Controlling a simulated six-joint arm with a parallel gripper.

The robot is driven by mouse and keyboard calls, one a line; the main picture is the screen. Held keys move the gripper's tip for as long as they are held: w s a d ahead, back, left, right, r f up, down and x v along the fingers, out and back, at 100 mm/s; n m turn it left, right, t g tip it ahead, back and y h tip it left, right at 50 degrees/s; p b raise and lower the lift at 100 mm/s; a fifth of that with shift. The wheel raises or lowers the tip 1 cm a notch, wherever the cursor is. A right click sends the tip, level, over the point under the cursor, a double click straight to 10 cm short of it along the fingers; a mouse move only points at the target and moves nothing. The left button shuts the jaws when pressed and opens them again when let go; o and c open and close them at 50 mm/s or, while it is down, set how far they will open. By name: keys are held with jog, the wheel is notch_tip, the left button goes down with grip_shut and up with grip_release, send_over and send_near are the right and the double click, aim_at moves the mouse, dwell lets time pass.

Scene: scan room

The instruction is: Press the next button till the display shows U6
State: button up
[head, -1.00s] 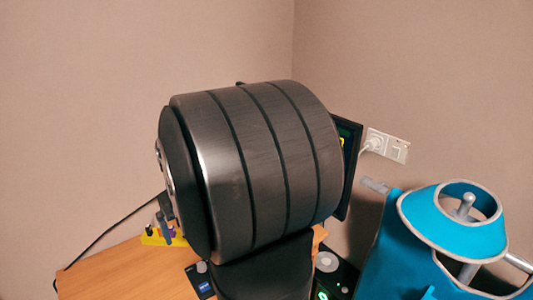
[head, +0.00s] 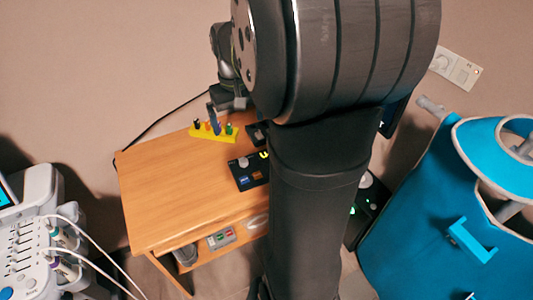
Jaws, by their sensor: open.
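A black control box (head: 240,185) lies on the wooden table, partly hidden behind my arm. It has a pale round knob (head: 243,162), a blue button (head: 244,180) and an orange button (head: 257,175). A yellow-green lit character (head: 264,155), which looks like a U, shows at its upper right; the rest of the display is hidden. I cannot read which button is the next button. My gripper (head: 232,102) is open, small and partly hidden, above the back of the table. It is behind the control box, beside the yellow holder, and apart from the buttons.
A yellow holder (head: 232,138) with several coloured pegs stands at the table's back. The left tabletop (head: 160,190) is clear. A grey box (head: 222,238) sits on the lower shelf. A white machine (head: 30,245) with cables is at left, a cyan object (head: 410,220) at right.

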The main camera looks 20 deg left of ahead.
grip_shut()
dwell(1.5)
